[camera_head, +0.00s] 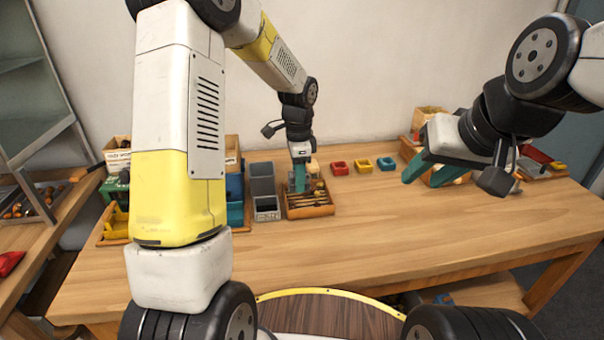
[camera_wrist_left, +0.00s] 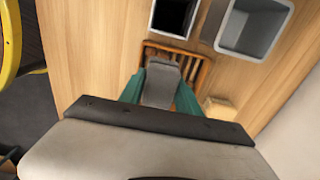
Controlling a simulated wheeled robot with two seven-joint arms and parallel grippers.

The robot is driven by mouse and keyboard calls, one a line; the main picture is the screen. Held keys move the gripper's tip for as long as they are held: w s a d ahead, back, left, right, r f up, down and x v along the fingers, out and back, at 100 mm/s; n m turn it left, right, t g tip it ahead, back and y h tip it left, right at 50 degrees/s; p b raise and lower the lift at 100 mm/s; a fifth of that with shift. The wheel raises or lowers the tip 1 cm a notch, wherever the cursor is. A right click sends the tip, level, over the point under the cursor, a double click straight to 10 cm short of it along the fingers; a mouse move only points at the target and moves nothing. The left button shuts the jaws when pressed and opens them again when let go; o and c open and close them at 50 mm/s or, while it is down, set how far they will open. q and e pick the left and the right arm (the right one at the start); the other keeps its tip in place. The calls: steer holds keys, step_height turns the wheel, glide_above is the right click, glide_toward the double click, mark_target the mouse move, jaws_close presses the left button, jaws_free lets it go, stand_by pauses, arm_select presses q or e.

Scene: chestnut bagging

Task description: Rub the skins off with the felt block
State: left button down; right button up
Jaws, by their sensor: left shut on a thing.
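My left gripper (camera_head: 299,178) is at the back middle of the table, over a wooden slatted tray (camera_head: 310,212). In the left wrist view its teal fingers (camera_wrist_left: 160,90) are shut on a grey block (camera_wrist_left: 160,84), which looks like the felt block. The block hides part of the slatted tray (camera_wrist_left: 203,72) beneath it. Whether the block touches the tray, I cannot tell. No chestnuts or skins can be made out there. My right gripper (camera_head: 434,170) is open and empty above the right side of the table, its teal fingers apart.
Grey bins (camera_head: 262,180) stand left of the tray. Small red, yellow and blue dishes (camera_head: 363,165) sit to its right. Boxes and a blue bin (camera_head: 235,200) stand at the left end. The front middle of the table (camera_head: 400,225) is clear.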

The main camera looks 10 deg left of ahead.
arm_select(q)
steer(key=shift+r, duration=1.4)
steer(key=shift+f, duration=0.25)
